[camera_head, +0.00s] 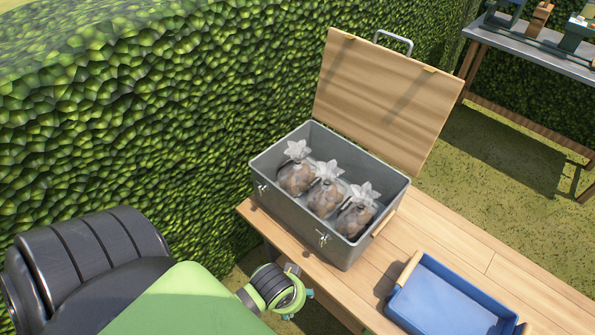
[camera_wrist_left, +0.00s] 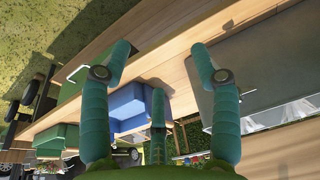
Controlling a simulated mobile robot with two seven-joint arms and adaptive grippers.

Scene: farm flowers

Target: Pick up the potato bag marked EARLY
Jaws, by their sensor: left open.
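Three clear bags of brown potatoes with tied, flared tops stand in a row inside an open grey box (camera_head: 285,222): a left bag (camera_head: 297,178), a middle bag (camera_head: 325,197) and a right bag (camera_head: 356,217). No EARLY marking is readable on any of them. My left gripper (camera_head: 298,297) is low in front of the table edge, below and outside the box, apart from the bags. In the left wrist view its teal fingers (camera_wrist_left: 161,52) are spread and empty, with the grey box (camera_wrist_left: 262,72) at the right. My right gripper is out of view.
The box's wooden lid (camera_head: 385,98) stands raised behind it. The box rests on a wooden table (camera_head: 480,255). A blue crate (camera_head: 450,303) stands right of the box. A hedge (camera_head: 130,120) rises at the left and back. Another table (camera_head: 535,47) stands at the far right.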

